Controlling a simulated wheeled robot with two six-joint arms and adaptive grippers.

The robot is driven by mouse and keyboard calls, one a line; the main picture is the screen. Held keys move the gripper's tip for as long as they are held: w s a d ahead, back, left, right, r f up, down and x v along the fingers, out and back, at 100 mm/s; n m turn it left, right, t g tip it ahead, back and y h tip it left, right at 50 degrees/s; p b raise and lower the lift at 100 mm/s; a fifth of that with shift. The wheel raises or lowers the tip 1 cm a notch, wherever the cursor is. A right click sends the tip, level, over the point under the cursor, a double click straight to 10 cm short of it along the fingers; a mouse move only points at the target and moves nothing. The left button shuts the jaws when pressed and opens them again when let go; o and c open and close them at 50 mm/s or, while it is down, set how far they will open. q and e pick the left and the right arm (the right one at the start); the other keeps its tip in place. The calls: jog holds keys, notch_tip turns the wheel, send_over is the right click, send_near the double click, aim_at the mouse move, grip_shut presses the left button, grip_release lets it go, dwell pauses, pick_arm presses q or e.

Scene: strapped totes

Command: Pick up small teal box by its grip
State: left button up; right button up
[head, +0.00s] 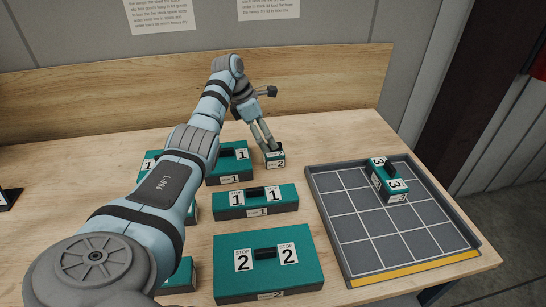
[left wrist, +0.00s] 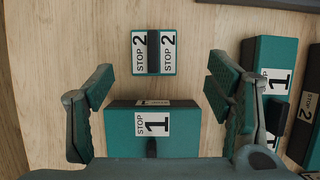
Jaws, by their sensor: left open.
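The small teal box (head: 276,163), dark below with a "2" label, stands toward the back of the table in the head view. In the left wrist view the small teal box (left wrist: 137,66) shows from above, with a dark upright grip (left wrist: 153,52) between two "STOP 2" labels. My left gripper (head: 267,148) is open and close to this box in the head view, its fingers hiding part of the top. In the left wrist view my left gripper (left wrist: 160,88) has its fingers spread wide, with the small box ahead of them and nothing held. My right gripper is not in view.
Teal boxes labelled "1" (head: 228,178) (head: 285,192) and a larger "2" box (head: 235,285) stand nearby. A box labelled "1" (left wrist: 187,120) lies under my fingers in the left wrist view. A gridded grey tray (head: 358,237) on the right holds a "3" box (head: 376,181).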

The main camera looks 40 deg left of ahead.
aim_at(274, 151)
pick_arm(q)
jog(key=x, duration=0.2)
jog(key=b+x, duration=0.1)
jog(key=x, duration=0.1)
jog(key=b+x, duration=0.1)
jog(key=x, duration=0.2)
jog(key=shift+w+a, duration=0.3)
jog(key=shift+w, duration=0.1)
jog(key=shift+s, duration=0.1)
jog(key=shift+c, duration=1)
jog(key=c, duration=1.2)
